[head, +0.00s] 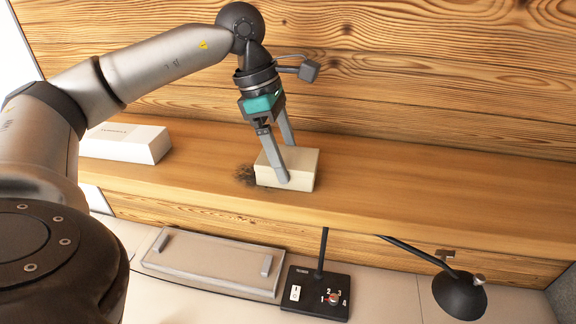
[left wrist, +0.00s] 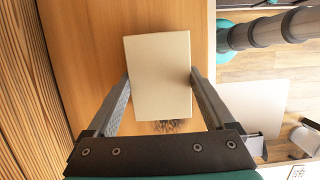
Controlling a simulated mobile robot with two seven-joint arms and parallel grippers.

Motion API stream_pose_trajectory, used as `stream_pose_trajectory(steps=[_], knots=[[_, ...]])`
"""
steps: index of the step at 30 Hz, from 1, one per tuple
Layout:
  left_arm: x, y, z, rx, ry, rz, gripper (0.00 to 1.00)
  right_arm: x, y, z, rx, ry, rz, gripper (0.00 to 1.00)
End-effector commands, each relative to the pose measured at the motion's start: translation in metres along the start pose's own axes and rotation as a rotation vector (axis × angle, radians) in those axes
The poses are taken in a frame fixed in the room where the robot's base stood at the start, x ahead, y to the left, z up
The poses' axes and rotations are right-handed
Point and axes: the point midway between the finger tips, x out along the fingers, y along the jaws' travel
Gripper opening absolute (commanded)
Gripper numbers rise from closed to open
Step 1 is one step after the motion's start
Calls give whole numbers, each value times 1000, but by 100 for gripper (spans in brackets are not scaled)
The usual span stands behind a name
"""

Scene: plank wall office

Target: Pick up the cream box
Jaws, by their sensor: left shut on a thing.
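The cream box (head: 302,170) is on the wooden shelf in the head view, against the plank wall side. My left gripper (head: 283,163) comes down on it from above, with one finger on the near side and the other behind. In the left wrist view the cream box (left wrist: 160,75) lies between the two fingers of my left gripper (left wrist: 160,85), which touch its left and right sides. The gripper is shut on the box. I cannot tell whether the box is lifted off the shelf. My right gripper is not in view.
A white box (head: 125,143) lies on the shelf to the left. A dark bristly patch (head: 245,175) is just left of the cream box. Below are a grey tray (head: 210,262), a black switch box (head: 316,292) and a black lamp (head: 460,293). The shelf's right side is clear.

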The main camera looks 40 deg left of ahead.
Motion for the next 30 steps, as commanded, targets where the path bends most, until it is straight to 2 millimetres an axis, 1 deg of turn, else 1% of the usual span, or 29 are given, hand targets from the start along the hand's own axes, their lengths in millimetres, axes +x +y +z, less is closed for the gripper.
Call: stream_pose_trajectory(steps=[1,5,6,14,19,23,25,26,27,30], knots=[[0,0,0,0,0,0,32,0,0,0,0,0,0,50],[0,0,0,0,0,0,18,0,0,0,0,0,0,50],[0,0,0,0,-1,1,17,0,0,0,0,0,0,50],[-1,0,1,0,-1,1,17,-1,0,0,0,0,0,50],[-7,0,2,0,-1,1,17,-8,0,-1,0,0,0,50],[-22,1,8,1,-6,4,17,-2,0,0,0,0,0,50],[-36,1,13,4,-7,5,17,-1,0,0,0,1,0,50],[-42,0,14,4,-6,5,17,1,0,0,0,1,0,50],[-38,-11,11,3,0,3,17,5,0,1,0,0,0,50],[-36,-32,10,3,3,2,17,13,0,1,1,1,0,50]])
